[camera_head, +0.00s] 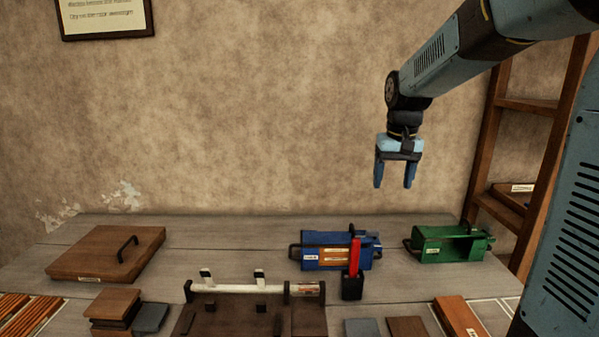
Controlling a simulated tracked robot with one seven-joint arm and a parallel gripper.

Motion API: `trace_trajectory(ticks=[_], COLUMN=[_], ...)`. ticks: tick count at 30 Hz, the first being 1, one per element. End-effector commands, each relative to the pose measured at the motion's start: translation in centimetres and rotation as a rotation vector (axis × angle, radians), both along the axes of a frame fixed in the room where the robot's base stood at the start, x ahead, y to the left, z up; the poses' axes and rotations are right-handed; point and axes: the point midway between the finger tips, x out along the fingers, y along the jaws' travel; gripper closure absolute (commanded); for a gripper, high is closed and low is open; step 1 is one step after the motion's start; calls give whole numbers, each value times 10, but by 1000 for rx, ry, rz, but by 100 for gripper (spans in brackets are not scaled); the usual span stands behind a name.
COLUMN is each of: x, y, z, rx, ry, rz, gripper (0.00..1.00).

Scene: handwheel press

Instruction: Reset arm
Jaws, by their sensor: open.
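My gripper (394,183) hangs at the end of my arm in the upper right, in front of the bare wall. Its two blue fingers point down and stand apart, with nothing between them. It is well above the table and touches nothing. Below it, a blue box-shaped device (310,252) with labels and side handles stands on the table (235,228). A green device (440,245) with an open recess stands to its right.
A red upright piece (355,252) in a black holder stands before the blue device. A white rod (245,289) lies across a dark rack in front. A wooden lid (97,256) with a handle lies left. Wooden shelving (529,105) stands right. Air around my gripper is clear.

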Motion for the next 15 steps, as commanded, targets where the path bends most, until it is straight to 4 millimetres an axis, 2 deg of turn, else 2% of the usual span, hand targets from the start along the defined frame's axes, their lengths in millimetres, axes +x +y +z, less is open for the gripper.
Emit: trace_trajectory(ticks=[6, 15], x=[-47, -109], y=[-2, -3], z=[18, 29], rx=[0, -1], ry=[-66, -152], rz=[4, 8], gripper=[32, 32])
